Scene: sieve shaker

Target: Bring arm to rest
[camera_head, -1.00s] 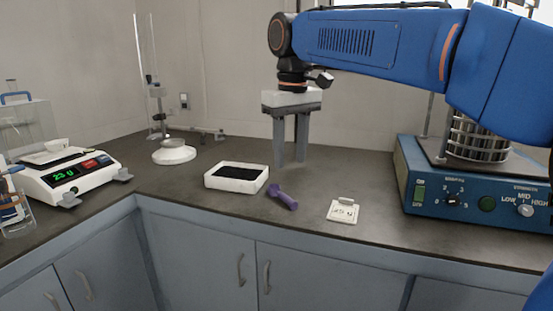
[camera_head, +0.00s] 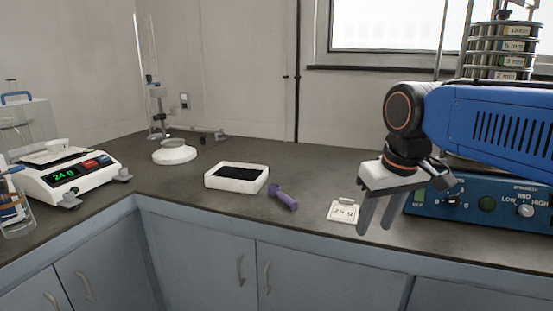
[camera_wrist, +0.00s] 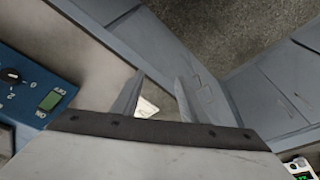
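My gripper (camera_head: 378,213) hangs in front of the blue sieve shaker, at the right of the head view, with its grey fingers pointing down. The two fingers are apart with nothing between them. The gripper also shows in the wrist view (camera_wrist: 155,88), its fingers spread over the counter's front edge. A white label card (camera_head: 343,212) lies on the counter just left of the fingers, and part of it shows between them in the wrist view. My blue arm covers part of the shaker (camera_head: 490,205), whose sieve stack (camera_head: 500,50) rises behind it.
On the counter are a white tray with dark contents (camera_head: 237,178), a purple scoop (camera_head: 284,197), a white round dish (camera_head: 174,153) and a balance (camera_head: 70,178) reading about 24 at the left. A glass cylinder (camera_head: 147,60) stands behind. The middle back of the counter is clear.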

